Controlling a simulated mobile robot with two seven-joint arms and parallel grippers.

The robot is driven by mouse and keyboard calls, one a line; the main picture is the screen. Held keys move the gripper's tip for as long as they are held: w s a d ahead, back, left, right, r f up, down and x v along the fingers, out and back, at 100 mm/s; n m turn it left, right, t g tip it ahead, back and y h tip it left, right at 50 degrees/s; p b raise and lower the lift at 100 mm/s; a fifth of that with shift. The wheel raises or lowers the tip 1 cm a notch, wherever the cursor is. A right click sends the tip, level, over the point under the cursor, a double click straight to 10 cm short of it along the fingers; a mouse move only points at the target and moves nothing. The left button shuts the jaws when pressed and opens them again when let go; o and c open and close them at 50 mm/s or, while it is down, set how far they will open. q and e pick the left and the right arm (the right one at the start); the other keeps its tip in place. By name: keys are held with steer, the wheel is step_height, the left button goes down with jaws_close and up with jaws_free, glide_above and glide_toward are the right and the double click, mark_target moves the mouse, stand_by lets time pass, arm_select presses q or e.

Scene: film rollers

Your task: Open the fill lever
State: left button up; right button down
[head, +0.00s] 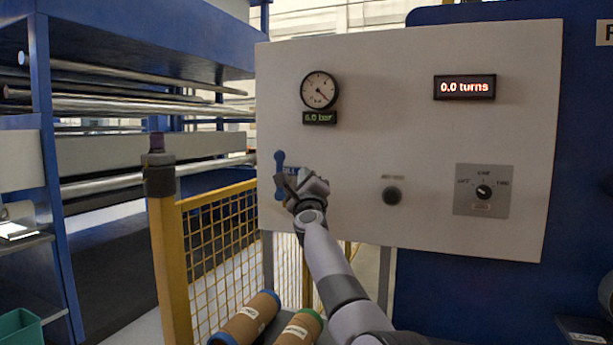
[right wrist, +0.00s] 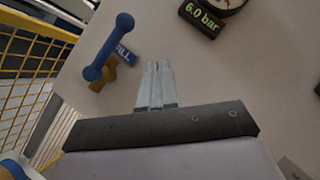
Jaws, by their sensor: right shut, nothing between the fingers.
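The fill lever (head: 279,175) is a blue bar with rounded ends on the left part of the pale panel (head: 420,140). It stands upright in the head view, partly hidden by my right gripper (head: 300,182). In the right wrist view the lever (right wrist: 109,47) is at the upper left, beside a blue "FILL" label (right wrist: 125,54) and a brass-coloured part (right wrist: 126,74). My right gripper (right wrist: 157,72) is shut and empty, just right of the lever and apart from it in the wrist view. My left gripper is not in view.
A pressure gauge (head: 319,90) above reads 6.0 bar on its display (head: 320,118). A display (head: 465,87) reads 0.0 turns. A black knob (head: 392,196) and a rotary switch (head: 483,191) are to the right. A yellow mesh fence (head: 220,240) stands at left, near cardboard rolls (head: 249,319).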

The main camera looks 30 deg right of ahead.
steer(key=shift+s+a, duration=0.2)
steer(key=shift+s, duration=0.45)
steer(key=s+a+f+n+g+y, duration=0.2)
steer(key=s+a+f+n+y, duration=0.25)
steer(key=f+n, duration=0.5)
steer(key=s+a+f+n+g+y, duration=0.25)
steer(key=s+f+n, duration=0.35)
steer(key=f, duration=0.7)
steer(key=s+a+f+n+g+y, duration=0.2)
steer(key=s+a+f+n+y, duration=0.35)
steer(key=f, duration=0.65)
steer(key=s+a+f+n+g+h, duration=0.1)
steer(key=s+f+n+g, duration=0.55)
steer(key=s, duration=0.95)
steer(key=s+f+n+g+h, duration=0.1)
steer(key=s+f+n+g, duration=0.1)
steer(key=s, duration=0.9)
steer(key=s+f+n+g+h, duration=0.1)
steer(key=s+f+n+g, duration=0.15)
steer(key=s, duration=0.85)
steer(key=w+a+f+t+y, duration=0.2)
steer(key=w+a+f+t, duration=0.2)
steer(key=f, duration=0.5)
steer(key=w+t, duration=0.2)
steer(key=t, duration=0.1)
steer(key=shift+w+n, duration=0.3)
steer(key=shift+n, duration=0.1)
